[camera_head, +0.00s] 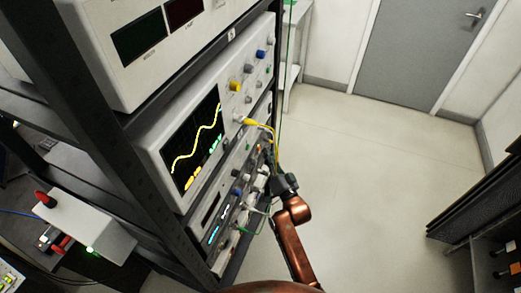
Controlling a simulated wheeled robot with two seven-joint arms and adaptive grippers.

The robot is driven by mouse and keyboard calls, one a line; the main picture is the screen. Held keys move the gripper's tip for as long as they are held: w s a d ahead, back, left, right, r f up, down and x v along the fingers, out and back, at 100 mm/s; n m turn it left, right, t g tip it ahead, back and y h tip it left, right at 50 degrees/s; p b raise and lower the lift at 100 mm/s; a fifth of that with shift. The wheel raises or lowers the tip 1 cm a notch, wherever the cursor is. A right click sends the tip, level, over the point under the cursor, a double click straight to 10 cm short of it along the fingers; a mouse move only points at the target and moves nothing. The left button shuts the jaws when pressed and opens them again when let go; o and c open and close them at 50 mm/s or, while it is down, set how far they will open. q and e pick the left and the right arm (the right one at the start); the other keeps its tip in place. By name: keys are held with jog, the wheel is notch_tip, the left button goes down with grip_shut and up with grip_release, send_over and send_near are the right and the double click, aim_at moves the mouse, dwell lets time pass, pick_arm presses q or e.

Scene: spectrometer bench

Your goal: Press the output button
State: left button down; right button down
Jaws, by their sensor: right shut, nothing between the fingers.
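My right gripper (279,185), dark at the end of a copper-coloured arm, is shut and empty. It is at the right end of the lower instrument's (228,190) front panel, close to its knobs and connectors. I cannot tell whether it touches the panel. The lower instrument has a small lit display and several knobs, one of them blue. The output button is too small or hidden to make out. My left gripper is not in view.
An oscilloscope (160,135) with a yellow trace sits above in the dark rack. A yellow cable (262,124) hangs from it near my right gripper. The floor (370,160) to the right is clear.

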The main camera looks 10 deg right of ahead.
jog(key=shift+a, duration=0.15)
dwell(0.5)
jog(key=shift+w+a, duration=0.2)
jog(key=shift+a, duration=0.05)
dwell(0.4)
jog(key=shift+p, duration=0.35)
jog(key=shift+s+d+p, duration=0.25)
jog(key=shift+d+p, duration=0.05)
jog(key=shift+d, duration=0.05)
jog(key=s+d+p, duration=0.2)
jog(key=s+d, duration=0.1)
jog(key=d, duration=0.2)
jog(key=shift+s+p, duration=0.2)
jog(key=shift+p, duration=0.2)
